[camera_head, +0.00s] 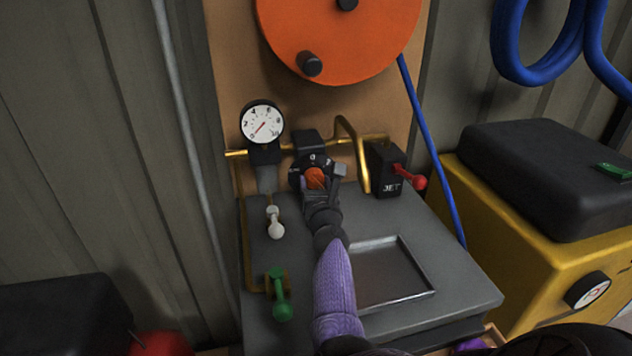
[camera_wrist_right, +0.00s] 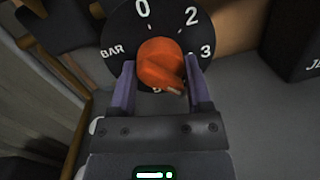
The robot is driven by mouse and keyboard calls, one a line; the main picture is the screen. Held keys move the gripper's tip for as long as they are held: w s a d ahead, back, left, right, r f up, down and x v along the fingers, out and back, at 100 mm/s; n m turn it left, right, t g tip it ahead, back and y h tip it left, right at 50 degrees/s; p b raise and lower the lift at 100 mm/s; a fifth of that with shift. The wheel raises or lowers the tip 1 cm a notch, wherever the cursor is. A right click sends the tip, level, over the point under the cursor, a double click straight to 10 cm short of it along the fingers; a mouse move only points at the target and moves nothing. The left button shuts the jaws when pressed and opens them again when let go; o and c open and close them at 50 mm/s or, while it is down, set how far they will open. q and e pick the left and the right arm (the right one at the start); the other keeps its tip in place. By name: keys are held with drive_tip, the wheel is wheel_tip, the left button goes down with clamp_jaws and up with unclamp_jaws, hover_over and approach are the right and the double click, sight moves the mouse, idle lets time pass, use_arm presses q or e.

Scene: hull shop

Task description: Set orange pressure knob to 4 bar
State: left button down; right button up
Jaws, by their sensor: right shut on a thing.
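The orange pressure knob (camera_head: 315,177) sits on a black dial at the back of the grey bench. In the right wrist view the knob (camera_wrist_right: 160,64) is between the two fingers of my right gripper (camera_wrist_right: 161,84), which is shut on it. The dial (camera_wrist_right: 117,33) shows BAR, 0, 2 and 3; its lower part is hidden. The knob's small pointer tip (camera_wrist_right: 176,88) faces lower right, below the 3. The white pressure gauge (camera_head: 262,124) has a red needle pointing lower left. My left gripper does not show.
A red JET lever (camera_head: 419,182) is right of the dial. A white lever (camera_head: 274,223) and a green lever (camera_head: 280,294) are at the left. A brass pipe (camera_head: 361,150) bends behind. A shallow tray (camera_head: 429,268) is beside my right arm. An orange reel hangs above.

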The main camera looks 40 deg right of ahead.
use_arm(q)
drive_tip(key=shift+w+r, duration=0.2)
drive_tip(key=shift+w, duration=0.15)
use_arm(e)
drive_tip(key=shift+m, duration=0.7)
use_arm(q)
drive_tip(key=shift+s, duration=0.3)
use_arm(e)
drive_tip(key=shift+f, duration=0.1)
drive_tip(key=o, duration=1.3)
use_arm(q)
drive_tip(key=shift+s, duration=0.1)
use_arm(e)
drive_tip(key=shift+s+a+p, duration=0.1)
drive_tip(key=shift+a+p, duration=0.05)
drive_tip(key=shift+p, duration=0.2)
drive_tip(key=p+v, duration=0.3)
drive_tip(key=v, duration=0.5)
drive_tip(key=shift+s+a, duration=0.15)
drive_tip(key=shift+s, duration=0.05)
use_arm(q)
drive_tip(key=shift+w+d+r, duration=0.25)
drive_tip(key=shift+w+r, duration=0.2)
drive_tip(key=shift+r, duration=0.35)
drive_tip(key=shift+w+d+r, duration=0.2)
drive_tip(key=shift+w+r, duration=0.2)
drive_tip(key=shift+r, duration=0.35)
use_arm(e)
drive_tip(key=shift+s+a, duration=0.3)
drive_tip(key=shift+s, duration=0.15)
